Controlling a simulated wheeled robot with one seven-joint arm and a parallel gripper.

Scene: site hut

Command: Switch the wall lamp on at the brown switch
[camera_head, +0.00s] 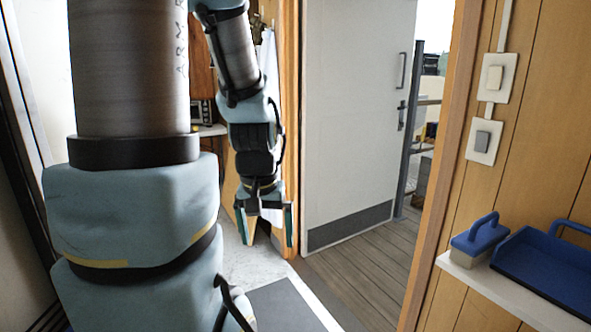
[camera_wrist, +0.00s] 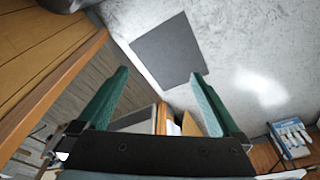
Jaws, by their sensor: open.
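Two wall switches sit one above the other on the wood-panelled wall at the right of the head view. The upper switch (camera_head: 495,78) has a cream rocker on a pale plate. The lower switch (camera_head: 483,141) has a grey rocker. No clearly brown switch shows, and no wall lamp is in view. My gripper (camera_head: 265,224) hangs pointing down left of the white door, well apart from both switches. In the wrist view its green fingers (camera_wrist: 160,76) are spread with nothing between them, above the floor.
A white door (camera_head: 352,110) stands beside an opening with a wooden frame (camera_head: 440,165). A shelf (camera_head: 510,291) below the switches holds a blue-handled block (camera_head: 478,241) and a blue tray (camera_head: 548,272). A dark grey mat (camera_wrist: 168,50) lies on the pale floor.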

